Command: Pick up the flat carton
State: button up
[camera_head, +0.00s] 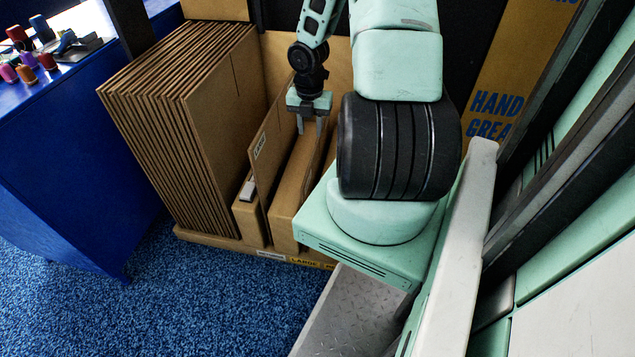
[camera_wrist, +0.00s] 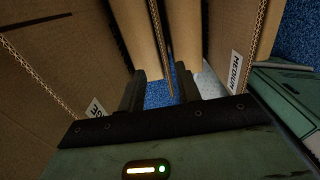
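Brown flat cartons stand on edge in a rack (camera_head: 222,245). In the head view one upright carton (camera_head: 270,135) with a white label stands left of my gripper (camera_head: 310,130). My gripper points down with its fingers apart. In the wrist view a thin corrugated carton edge (camera_wrist: 159,40) runs between the two fingers of my gripper (camera_wrist: 160,85). I cannot tell whether they touch it. A panel marked MEDIUM (camera_wrist: 222,40) stands to the right, and one with a partly hidden label ending in GE (camera_wrist: 50,60) to the left.
A thick stack of flat cartons (camera_head: 180,130) fills the rack's left part. A blue cabinet (camera_head: 70,160) with small coloured spools on top stands farther left. Cardboard-coloured dividers (camera_head: 283,215) stand close to my gripper. Blue carpet (camera_head: 220,310) in front is clear.

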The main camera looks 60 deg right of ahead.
aim_at(312, 164)
notch_tip(312, 164, down, 10)
jog(key=b, duration=0.4)
jog(key=shift+r+b, duration=0.1)
jog(key=shift+b, duration=0.25)
jog(key=shift+d+f+b, duration=0.15)
jog(key=shift+f+b, duration=0.8)
jog(key=shift+f, duration=0.45)
jog(key=shift+d+f+b, duration=0.1)
jog(key=shift+f+b, duration=0.85)
jog(key=shift+f, duration=0.4)
jog(key=shift+r, duration=0.1)
jog(key=shift+c, duration=0.3)
grip_shut()
